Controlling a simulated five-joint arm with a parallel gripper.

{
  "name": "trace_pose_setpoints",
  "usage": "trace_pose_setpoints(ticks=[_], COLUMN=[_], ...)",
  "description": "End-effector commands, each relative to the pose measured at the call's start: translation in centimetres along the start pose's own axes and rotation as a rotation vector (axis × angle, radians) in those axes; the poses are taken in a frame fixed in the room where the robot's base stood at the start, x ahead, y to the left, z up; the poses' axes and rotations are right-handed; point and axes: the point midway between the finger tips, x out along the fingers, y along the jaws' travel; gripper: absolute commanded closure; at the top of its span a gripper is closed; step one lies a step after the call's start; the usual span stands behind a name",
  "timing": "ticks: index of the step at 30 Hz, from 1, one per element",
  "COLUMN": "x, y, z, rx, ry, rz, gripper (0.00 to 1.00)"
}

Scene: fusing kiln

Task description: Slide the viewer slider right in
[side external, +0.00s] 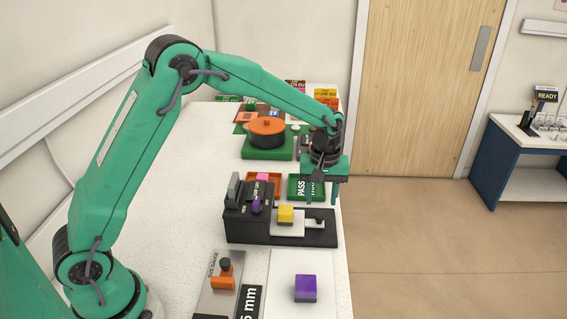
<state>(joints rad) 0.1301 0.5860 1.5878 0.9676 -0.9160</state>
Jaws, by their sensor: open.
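The viewer is a dark block-shaped device (249,222) on a dark base (290,240) in the middle of the table. Its pale slider (300,229) sticks out to the right of the housing, with a yellow block (286,213) on it. A small dark knob (319,221) stands near the slider's right end. My gripper (323,197) points down with its jaws apart and nothing visible between them. It appears above and slightly behind the knob, apart from it; the exact depth is hard to tell.
A purple knob or block (257,205) is at the housing's front. In front are a purple cube (305,289) on a white sheet and an orange gauge piece (222,278).

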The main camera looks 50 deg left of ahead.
Motion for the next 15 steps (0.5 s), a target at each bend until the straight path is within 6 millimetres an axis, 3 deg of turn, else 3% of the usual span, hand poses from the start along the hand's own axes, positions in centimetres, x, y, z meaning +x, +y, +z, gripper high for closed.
trace_pose_setpoints(ticks=[6, 15], x=[2.9, 4.8], y=[0.0, 0.0], z=[0.0, 0.0], rx=[0.0, 0.0], ry=[-0.002, -0.001], rz=[-0.002, -0.001], gripper=[0.56, 0.56])
